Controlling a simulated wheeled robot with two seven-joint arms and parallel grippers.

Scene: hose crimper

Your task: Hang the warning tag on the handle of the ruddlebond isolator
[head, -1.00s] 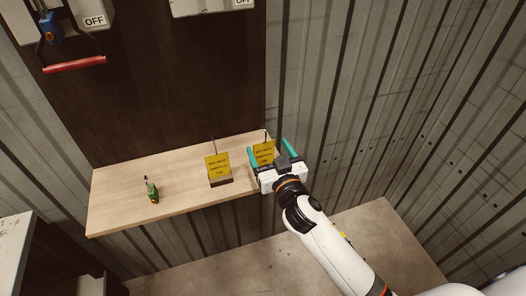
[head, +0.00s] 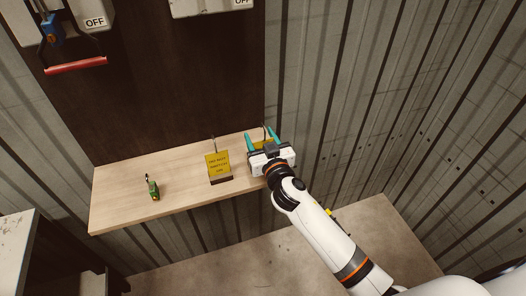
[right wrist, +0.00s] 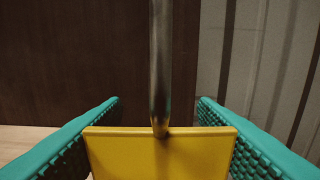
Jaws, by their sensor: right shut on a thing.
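A yellow warning tag (head: 262,145) with a thin metal hook is at the right end of the shelf. My right gripper (head: 261,136) is shut on it, with teal fingers on both sides. In the right wrist view the yellow tag (right wrist: 160,150) fills the space between the fingers and its metal hook rises from the top edge. A second yellow tag (head: 218,163) with dark print stands on the shelf to the left. An isolator (head: 94,18) marked OFF, with a red handle (head: 76,65), is at upper left; its name cannot be read. My left gripper is not in view.
The wooden shelf (head: 120,210) bears a small green and yellow object (head: 153,189). A blue padlock-like piece (head: 52,28) is by the red handle. Another OFF box (head: 205,7) is cut off at the top. The dark panel (head: 180,90) between is bare.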

